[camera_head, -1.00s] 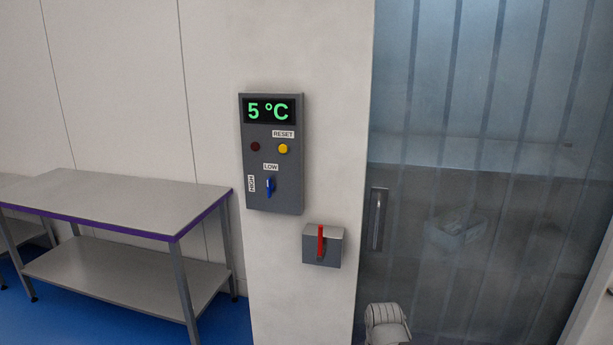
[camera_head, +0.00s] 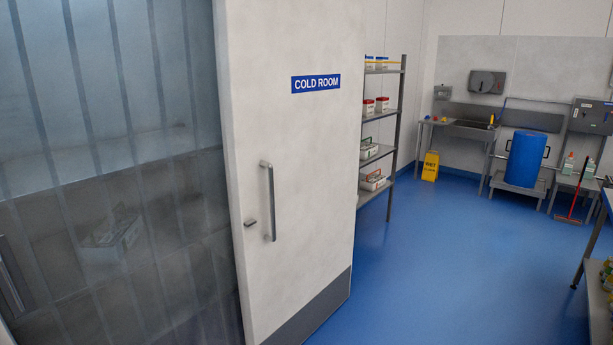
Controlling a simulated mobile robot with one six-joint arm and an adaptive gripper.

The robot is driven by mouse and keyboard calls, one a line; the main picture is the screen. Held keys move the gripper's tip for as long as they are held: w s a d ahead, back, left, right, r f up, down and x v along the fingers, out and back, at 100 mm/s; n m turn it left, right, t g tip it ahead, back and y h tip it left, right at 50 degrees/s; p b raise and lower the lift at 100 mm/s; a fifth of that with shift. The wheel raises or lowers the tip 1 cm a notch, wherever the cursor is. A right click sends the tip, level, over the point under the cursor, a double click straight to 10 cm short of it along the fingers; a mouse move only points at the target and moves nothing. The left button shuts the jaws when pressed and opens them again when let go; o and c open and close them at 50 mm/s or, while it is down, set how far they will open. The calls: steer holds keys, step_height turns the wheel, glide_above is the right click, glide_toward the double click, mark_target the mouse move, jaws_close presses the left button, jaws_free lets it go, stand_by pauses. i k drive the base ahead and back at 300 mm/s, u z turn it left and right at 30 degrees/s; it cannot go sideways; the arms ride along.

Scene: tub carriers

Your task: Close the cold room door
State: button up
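The cold room door (camera_head: 310,150) is a white panel with a blue "COLD ROOM" sign (camera_head: 316,82). It stands open to the right of the doorway. A vertical metal bar handle (camera_head: 269,202) is on its face near the left edge, with a small dark latch piece (camera_head: 250,223) beside it. The doorway to its left is hung with a clear strip curtain (camera_head: 110,130). Through the strips I dimly see a tub (camera_head: 112,232) inside. My gripper is not in view.
Blue floor (camera_head: 450,260) is open right of the door. A shelf rack (camera_head: 392,140) with tubs stands just behind it. A sink (camera_head: 470,128), a yellow wet-floor sign (camera_head: 430,166) and a blue drum (camera_head: 526,158) are at the back. A table (camera_head: 597,230) is at the right edge.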

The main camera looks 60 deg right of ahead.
mark_target(292, 72)
steer(key=z, duration=2.45)
steer(key=i, duration=1)
steer(key=z, duration=0.5)
steer(key=i, duration=1.45)
steer(key=u, duration=0.7)
